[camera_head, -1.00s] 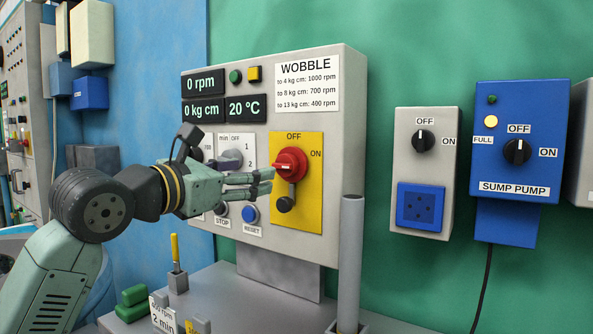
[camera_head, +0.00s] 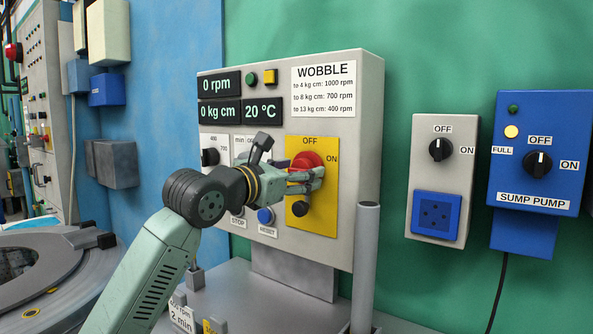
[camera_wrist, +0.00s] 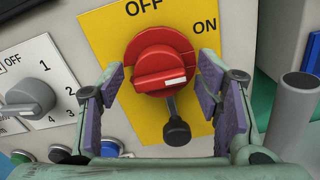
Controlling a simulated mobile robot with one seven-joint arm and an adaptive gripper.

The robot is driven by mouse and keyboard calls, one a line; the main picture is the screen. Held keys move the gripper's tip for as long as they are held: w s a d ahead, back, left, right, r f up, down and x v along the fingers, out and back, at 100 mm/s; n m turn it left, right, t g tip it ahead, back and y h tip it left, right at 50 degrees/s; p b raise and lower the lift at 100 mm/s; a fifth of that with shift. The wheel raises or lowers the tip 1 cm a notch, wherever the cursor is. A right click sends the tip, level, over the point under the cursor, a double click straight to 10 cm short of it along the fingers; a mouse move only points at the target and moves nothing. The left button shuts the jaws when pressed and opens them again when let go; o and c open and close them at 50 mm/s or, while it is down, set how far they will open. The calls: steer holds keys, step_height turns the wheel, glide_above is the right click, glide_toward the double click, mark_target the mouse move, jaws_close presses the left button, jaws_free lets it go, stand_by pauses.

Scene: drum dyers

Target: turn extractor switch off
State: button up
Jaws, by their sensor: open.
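A red rotary switch (camera_head: 306,160) sits on a yellow plate (camera_head: 322,215) marked OFF at the top and ON at the right. No extractor label is readable. In the wrist view the red switch (camera_wrist: 162,68) has its white-marked end pointing right, on the ON side. My gripper (camera_head: 306,180) is open at the switch. In the wrist view my gripper (camera_wrist: 160,75) has one finger on each side of the knob; whether they touch it is unclear. A dark round-ended lever (camera_wrist: 176,128) hangs below the knob, between the fingers.
The grey WOBBLE panel (camera_head: 370,130) has a multi-position grey knob (camera_wrist: 32,95) left of the yellow plate. A grey post (camera_head: 366,250) stands at the right. Farther right are a grey switch box (camera_head: 424,180) and the blue sump pump box (camera_head: 503,190).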

steer(key=c, duration=1.2)
steer(key=shift+o, duration=0.2)
steer(key=shift+n+b, duration=0.4)
steer(key=n+b, duration=0.2)
steer(key=shift+f+n, duration=0.15)
steer(key=shift+n, duration=0.25)
steer(key=n+b, duration=0.4)
steer(key=n, duration=0.1)
steer(key=n+b, duration=0.2)
steer(key=n, duration=0.3)
steer(key=shift+b, duration=0.4)
steer(key=shift+n+b, duration=1.3)
steer(key=shift+n, duration=0.9)
